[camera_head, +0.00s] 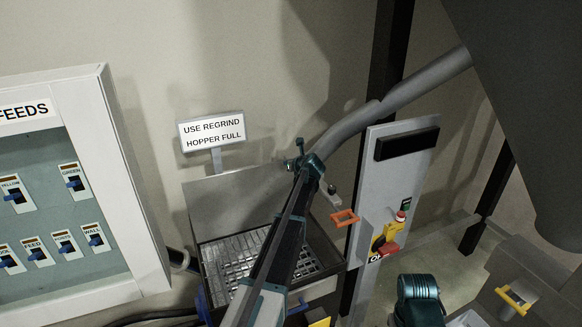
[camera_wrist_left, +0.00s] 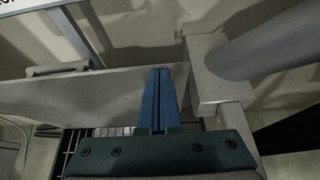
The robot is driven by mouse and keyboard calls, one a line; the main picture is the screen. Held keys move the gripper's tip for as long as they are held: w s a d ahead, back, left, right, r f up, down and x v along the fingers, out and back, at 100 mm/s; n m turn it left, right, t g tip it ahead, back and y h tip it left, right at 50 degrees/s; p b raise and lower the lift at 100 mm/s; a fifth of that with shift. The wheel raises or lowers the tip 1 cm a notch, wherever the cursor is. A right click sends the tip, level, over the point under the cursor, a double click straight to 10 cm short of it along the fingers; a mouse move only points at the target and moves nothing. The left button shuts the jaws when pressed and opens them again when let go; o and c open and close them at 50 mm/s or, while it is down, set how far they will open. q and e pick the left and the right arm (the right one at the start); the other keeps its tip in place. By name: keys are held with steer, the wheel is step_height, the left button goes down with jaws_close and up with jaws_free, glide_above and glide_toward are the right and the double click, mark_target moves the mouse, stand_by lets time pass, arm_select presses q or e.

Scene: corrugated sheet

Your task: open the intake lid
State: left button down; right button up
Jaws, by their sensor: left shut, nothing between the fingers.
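The intake is an open-topped box with a metal grate (camera_head: 232,262). A flat grey lid (camera_head: 225,207) stands raised along its back edge, under the sign. In the left wrist view the lid (camera_wrist_left: 90,98) crosses behind my fingers, with part of the grate at lower left. My left gripper (camera_head: 302,158) reaches over the box to the lid's right end. Its blue fingers (camera_wrist_left: 161,95) are shut with nothing between them. I cannot tell whether they touch the lid. My left arm hides part of the box and lid.
A sign (camera_head: 212,131) reads "USE REGRIND HOPPER FULL". A grey control post (camera_head: 385,180) with an orange handle (camera_head: 344,217) and a red-topped button (camera_head: 400,215) stands right of the box. A grey pipe (camera_head: 425,80) runs behind. A switch cabinet (camera_head: 130,200) is at left.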

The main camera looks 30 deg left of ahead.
stand_by(0.5)
arm_select(q)
steer(key=p+v, duration=0.6)
steer(key=v, duration=0.7)
steer(key=shift+a+r, duration=0.2)
steer(key=shift+r, duration=0.2)
steer(key=shift+w, duration=0.1)
steer(key=s+d+f+n+g+h+b, duration=0.45)
steer(key=s+d+f+n+b, duration=0.75)
steer(key=s+d+f, duration=0.75)
steer(key=s+d+f+n+g+h+b, duration=0.2)
steer(key=s+d+f+n, duration=0.3)
steer(key=s, duration=0.5)
steer(key=s+d+f+n+g+h+b, duration=0.2)
steer(key=s+d+f+n+b, duration=0.1)
steer(key=s+d+f+n, duration=0.2)
steer(key=s+d, duration=0.2)
steer(key=s, duration=0.2)
steer(key=shift+s+d+f, duration=0.3)
steer(key=shift+s, duration=0.05)
